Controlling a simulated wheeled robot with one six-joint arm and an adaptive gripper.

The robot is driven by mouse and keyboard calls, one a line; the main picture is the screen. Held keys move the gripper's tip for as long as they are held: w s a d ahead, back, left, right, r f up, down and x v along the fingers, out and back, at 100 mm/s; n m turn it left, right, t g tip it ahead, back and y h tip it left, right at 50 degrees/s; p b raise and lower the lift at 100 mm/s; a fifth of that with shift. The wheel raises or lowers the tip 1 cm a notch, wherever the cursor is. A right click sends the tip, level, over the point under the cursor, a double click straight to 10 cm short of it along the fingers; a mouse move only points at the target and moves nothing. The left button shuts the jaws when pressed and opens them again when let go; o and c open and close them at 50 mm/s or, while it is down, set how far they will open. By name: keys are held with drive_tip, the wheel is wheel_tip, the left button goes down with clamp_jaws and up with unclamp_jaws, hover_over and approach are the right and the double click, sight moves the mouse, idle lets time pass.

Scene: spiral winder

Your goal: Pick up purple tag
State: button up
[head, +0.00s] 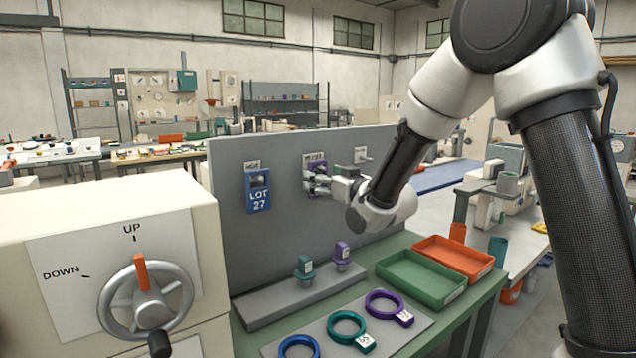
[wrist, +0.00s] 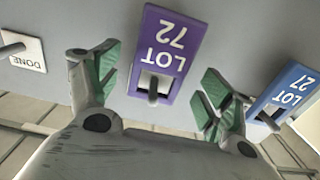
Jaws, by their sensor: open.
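The purple tag, marked LOT 72, hangs on a peg on the grey upright board; it shows in the wrist view (wrist: 172,38), upside down there, and partly behind my gripper in the head view (head: 318,165). My gripper (wrist: 160,78) is open and empty, with one green-padded finger on each side of the tag's lower part in the wrist view. The fingers look apart from the tag. In the head view my gripper (head: 311,183) is close to the board, in front of the tag. How deep the fingers reach is hard to tell.
A blue LOT 27 tag (head: 258,190) hangs to the left. A DONE plate with an empty peg (wrist: 22,50) is on the other side. Below are purple (head: 384,304) and teal (head: 346,327) rings, a green tray (head: 420,280), an orange tray (head: 453,258) and a handwheel (head: 147,297).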

drive_tip(key=shift+x, duration=0.8)
drive_tip(key=c, duration=1.1)
drive_tip(key=shift+r, duration=0.15)
